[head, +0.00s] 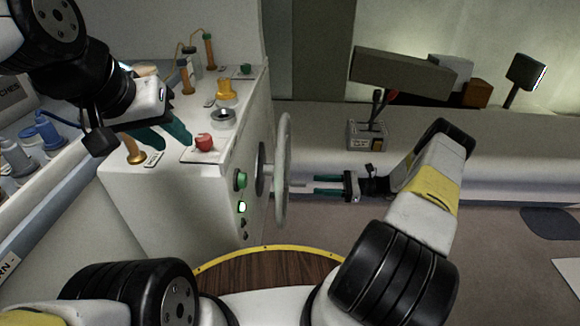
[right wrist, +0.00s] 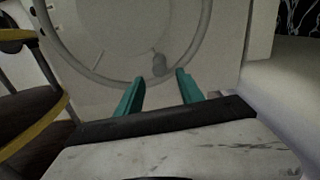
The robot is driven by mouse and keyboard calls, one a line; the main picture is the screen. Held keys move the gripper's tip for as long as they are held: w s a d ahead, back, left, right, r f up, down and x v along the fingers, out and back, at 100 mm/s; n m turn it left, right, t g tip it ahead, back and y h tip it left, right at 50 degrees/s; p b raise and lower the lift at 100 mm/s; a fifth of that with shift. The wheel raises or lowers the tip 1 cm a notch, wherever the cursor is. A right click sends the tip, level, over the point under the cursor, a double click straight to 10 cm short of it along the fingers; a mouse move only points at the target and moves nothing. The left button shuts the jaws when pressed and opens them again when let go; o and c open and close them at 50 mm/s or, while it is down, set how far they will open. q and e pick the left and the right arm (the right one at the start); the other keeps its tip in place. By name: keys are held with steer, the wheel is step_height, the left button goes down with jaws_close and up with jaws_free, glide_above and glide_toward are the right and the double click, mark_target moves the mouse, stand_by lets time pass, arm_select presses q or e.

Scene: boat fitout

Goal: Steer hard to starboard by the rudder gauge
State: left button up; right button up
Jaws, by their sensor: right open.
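The grey steering wheel (head: 283,170) stands edge-on at the right side of the white console (head: 170,200). I cannot make out a rudder gauge for certain.
The console top carries a silver ring-shaped fitting (head: 222,118), a yellow knob (head: 227,92) and orange-handled levers (head: 208,50). Green buttons (head: 240,180) sit on its side. A lever box (head: 367,135) stands on the ledge behind. Blue-topped items (head: 47,131) are at left.

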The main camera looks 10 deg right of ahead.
mark_target(300, 185)
steer(key=a, duration=0.2)
steer(key=w+a, duration=0.1)
steer(key=a, duration=0.4)
steer(key=shift+w+a, duration=0.25)
steer(key=shift+a, duration=0.1)
jaws_close()
stand_by(1.1)
